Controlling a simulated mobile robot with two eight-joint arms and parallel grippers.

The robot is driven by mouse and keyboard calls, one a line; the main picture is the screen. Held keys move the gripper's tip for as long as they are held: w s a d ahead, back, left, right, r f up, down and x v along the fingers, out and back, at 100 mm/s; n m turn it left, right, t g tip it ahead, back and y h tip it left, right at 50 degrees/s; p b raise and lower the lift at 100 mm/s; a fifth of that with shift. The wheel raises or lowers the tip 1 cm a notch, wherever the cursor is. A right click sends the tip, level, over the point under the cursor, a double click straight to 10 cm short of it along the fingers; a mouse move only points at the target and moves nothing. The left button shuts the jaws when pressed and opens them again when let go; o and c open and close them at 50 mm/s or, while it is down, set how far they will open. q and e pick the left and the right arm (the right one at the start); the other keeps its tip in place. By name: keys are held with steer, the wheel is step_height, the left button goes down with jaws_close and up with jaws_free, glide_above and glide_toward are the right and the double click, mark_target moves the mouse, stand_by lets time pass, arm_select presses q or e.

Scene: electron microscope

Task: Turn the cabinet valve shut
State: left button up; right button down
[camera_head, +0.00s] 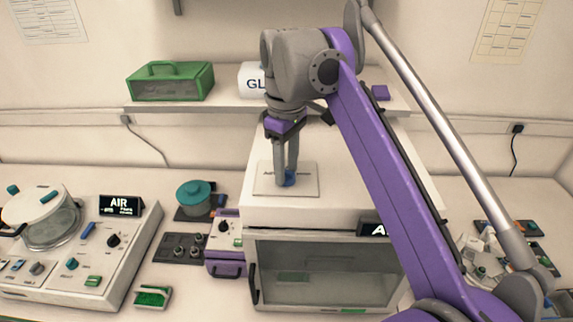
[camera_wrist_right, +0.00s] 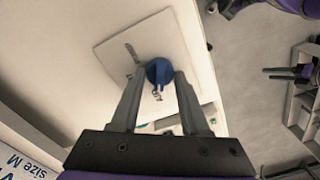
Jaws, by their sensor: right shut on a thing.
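The cabinet (camera_head: 255,215) is a white box with a glass front, standing on the bench in the middle of the head view. A pale square plate (camera_head: 308,188) lies on its top, with the small blue valve knob (camera_head: 290,178) on it. My right gripper (camera_head: 286,181) points straight down from above, its fingers shut on the knob. In the right wrist view the round blue knob (camera_wrist_right: 158,71) sits between the tips of my right gripper (camera_wrist_right: 157,78). The plate's lettering is partly covered. My left gripper is not in view.
A shelf behind the cabinet holds a green case (camera_head: 170,82) and a white box (camera_head: 250,79) partly behind my arm. To the left are a purple device (camera_head: 226,236), a teal-lidded pot (camera_head: 194,197) and an AIR console (camera_head: 120,235). Small parts lie right of the cabinet.

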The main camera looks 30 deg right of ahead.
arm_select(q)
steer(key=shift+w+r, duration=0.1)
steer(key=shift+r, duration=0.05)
arm_select(e)
steer(key=m+p, duration=0.1)
steer(key=m, duration=0.2)
steer(key=shift+r, duration=0.1)
steer(key=m, duration=0.2)
steer(key=shift+m+p, duration=0.3)
steer(key=shift+p, duration=0.1)
steer(key=m, duration=0.3)
steer(key=shift+p, duration=0.3)
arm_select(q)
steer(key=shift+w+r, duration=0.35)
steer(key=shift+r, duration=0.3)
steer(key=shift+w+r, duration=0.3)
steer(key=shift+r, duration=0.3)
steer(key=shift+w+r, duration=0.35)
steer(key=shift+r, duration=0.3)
arm_select(e)
steer(key=shift+m, duration=1.5)
steer(key=shift+c, duration=1.9)
jaws_free()
